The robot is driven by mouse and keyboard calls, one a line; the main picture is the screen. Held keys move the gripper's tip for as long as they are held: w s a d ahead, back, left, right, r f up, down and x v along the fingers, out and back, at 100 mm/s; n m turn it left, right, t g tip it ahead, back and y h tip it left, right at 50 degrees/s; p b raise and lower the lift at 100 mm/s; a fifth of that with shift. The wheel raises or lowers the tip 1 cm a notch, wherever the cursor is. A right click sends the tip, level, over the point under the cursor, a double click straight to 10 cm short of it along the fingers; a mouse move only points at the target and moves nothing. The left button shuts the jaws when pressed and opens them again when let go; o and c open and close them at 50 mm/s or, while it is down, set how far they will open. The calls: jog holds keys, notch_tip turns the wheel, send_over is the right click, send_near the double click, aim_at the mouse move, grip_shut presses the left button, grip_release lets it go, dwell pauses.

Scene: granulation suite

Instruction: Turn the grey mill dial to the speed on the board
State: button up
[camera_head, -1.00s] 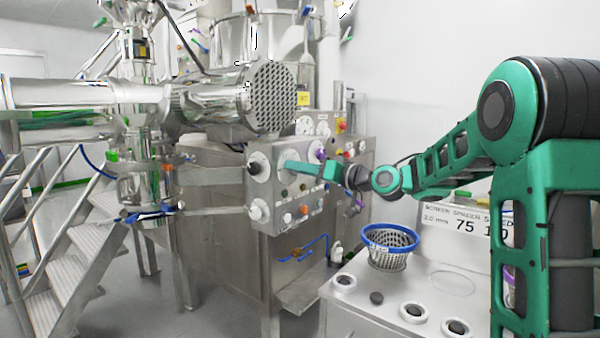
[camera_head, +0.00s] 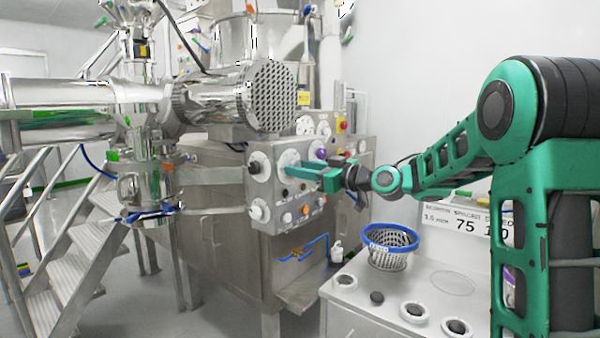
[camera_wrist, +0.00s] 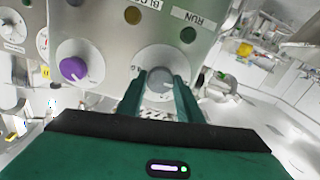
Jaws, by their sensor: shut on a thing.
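The grey mill dial (camera_wrist: 160,80) is a round knob on a white disc on the steel control panel. My gripper (camera_wrist: 159,88) is shut on the dial, one green finger on each side of it. In the head view my gripper (camera_head: 297,172) reaches the panel face from the right, and its fingers hide most of the dial. The board (camera_head: 460,226) stands behind the bench at right.
A purple knob (camera_wrist: 73,69) sits close left of the dial, with more knobs on the panel. A mesh basket with a blue rim (camera_head: 388,238) stands on the bench (camera_head: 365,310), which has several round sockets. Metal stairs (camera_head: 80,250) stand at left.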

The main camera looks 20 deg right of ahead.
jog(key=shift+w+d+f, duration=0.1)
jog(key=shift+d+f, duration=0.1)
jog(key=shift+f, duration=0.1)
jog(key=o, duration=1)
jog(key=shift+o, duration=0.2)
jog(key=shift+a+r, duration=0.1)
jog(key=shift+r, duration=0.05)
jog(key=v, duration=1)
jog(key=shift+s+d, duration=0.2)
jog(key=shift+s, duration=0.05)
